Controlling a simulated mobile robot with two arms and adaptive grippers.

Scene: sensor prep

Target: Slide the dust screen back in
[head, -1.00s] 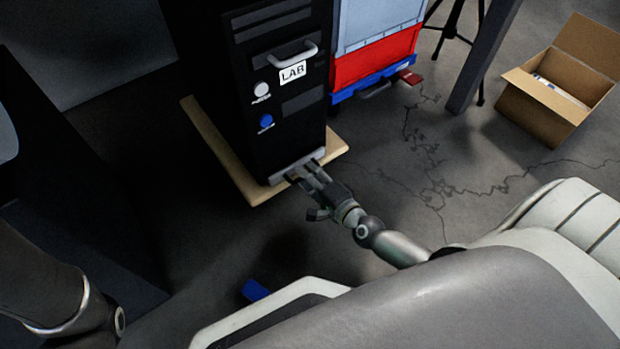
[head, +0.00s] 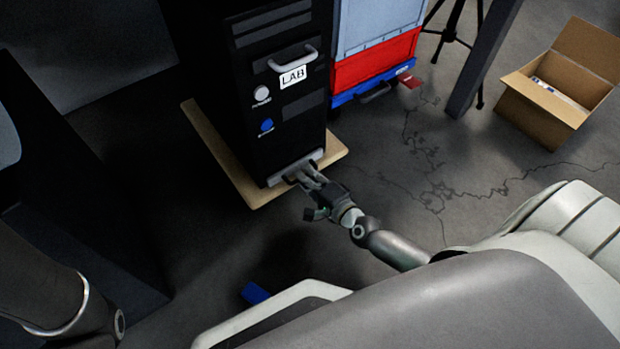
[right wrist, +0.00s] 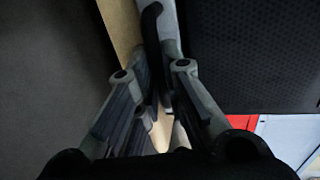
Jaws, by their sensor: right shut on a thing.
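The dust screen shows as a grey front strip (head: 276,182) low on the front of the black LAB tower (head: 288,135), close to its face. I cannot tell how far in it sits. Its dark handle (right wrist: 151,35) and grey front show in the right wrist view. My right gripper (head: 302,179) is at this strip, its fingers shut on the handle; they also show in the right wrist view (right wrist: 158,98). The fingers hide part of the strip. My left arm shows at the lower left, but its gripper is out of view.
The tower stands on a pale wooden board (head: 228,165). Red and blue crates (head: 375,68) stand right of it, with a dark post (head: 485,60) and tripod beyond. An open cardboard box (head: 545,115) is at right. A blue object (head: 256,292) lies on the floor near my base.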

